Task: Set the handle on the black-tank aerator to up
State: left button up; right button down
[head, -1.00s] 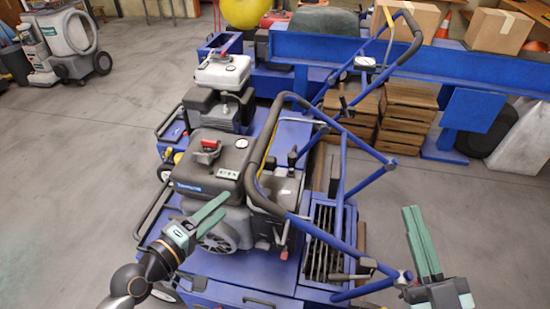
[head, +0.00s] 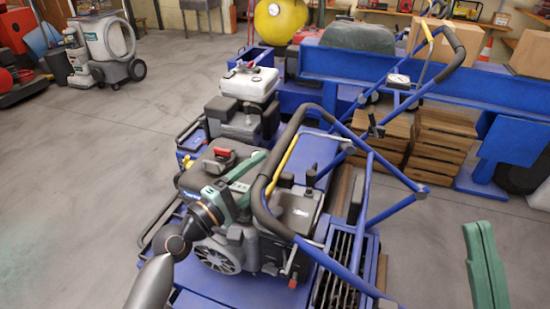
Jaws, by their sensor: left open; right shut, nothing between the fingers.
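The black-tank aerator (head: 203,185) is the nearer blue machine, with a dark tank and a red cap on top. Its blue tubular handle (head: 352,265) ends in a curved black grip (head: 262,205) that leans back over the machine. A yellow strip runs along part of it. My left gripper (head: 258,172) is open, in front of the tank in the picture and just left of the grip; no contact is clear. It hides part of the tank. My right gripper (head: 474,228) is shut and empty at the lower right, apart from the handle.
A white-tank aerator (head: 250,83) stands right behind, its own handle (head: 455,50) rising to the right. A blue beam (head: 340,65) and wooden crates (head: 440,140) stand beyond. A grey wheeled machine (head: 108,45) is far left. The floor on the left is clear.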

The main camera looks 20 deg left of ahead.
aim_at(275, 161)
pick_arm(q)
jog(key=shift+x, duration=2.55)
jog(key=shift+c, duration=0.3)
jog(key=shift+f, duration=0.1)
grip_shut()
